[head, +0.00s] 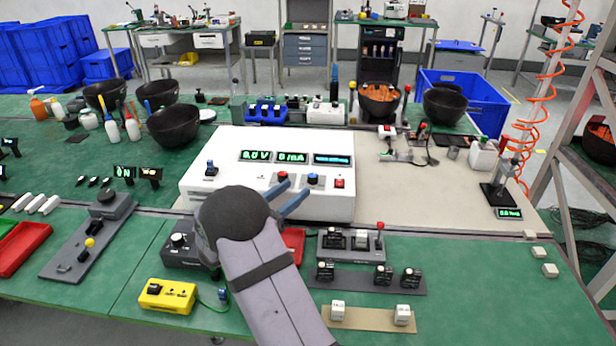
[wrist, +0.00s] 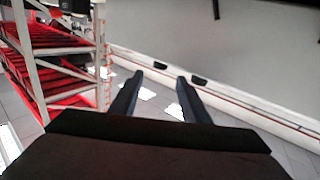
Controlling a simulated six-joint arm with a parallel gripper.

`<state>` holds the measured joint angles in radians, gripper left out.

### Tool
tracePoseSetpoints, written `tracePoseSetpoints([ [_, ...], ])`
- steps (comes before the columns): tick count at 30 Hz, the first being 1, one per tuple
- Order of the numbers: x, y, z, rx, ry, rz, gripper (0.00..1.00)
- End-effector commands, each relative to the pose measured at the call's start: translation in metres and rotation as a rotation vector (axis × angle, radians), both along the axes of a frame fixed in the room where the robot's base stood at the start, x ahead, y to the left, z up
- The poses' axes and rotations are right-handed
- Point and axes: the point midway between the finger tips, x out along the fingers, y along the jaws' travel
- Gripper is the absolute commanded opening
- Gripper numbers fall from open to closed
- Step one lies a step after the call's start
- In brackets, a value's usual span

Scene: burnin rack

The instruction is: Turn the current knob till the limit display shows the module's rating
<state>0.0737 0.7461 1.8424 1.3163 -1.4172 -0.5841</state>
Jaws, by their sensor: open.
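A white bench supply (head: 225,160) stands on the green bench, with two lit green displays (head: 274,156) and a bluish one (head: 332,159) whose text is too small to read. The left display seems to read 0.0 V. On its sloped front are a red-marked knob (head: 282,178), a blue-marked knob (head: 312,180) and a red switch (head: 339,184); I cannot tell which knob sets current. My gripper (head: 293,193) is open and empty, its blue fingers over the supply's front near the knobs. The wrist view shows the parted fingers (wrist: 160,78) with nothing between. No module rating is legible.
A grey switch block (head: 350,245) and dark terminal strip (head: 367,282) lie in front of the supply. A yellow box (head: 167,296) lies front left. Black bowls (head: 173,126) stand behind left. A beige mat (head: 450,190) at right has free room.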

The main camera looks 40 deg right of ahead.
Motion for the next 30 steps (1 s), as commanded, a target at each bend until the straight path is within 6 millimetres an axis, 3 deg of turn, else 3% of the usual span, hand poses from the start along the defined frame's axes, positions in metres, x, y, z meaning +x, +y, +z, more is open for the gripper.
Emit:
tracePoseSetpoints([
  [5, 0.001, -0.007, 0.000, 0.001, -0.001, -0.001, 0.42],
  [21, 0.015, -0.066, 0.001, 0.001, -0.003, 0.001, 0.42],
  [30, 0.017, -0.072, 0.000, 0.001, -0.003, 0.002, 0.42],
])
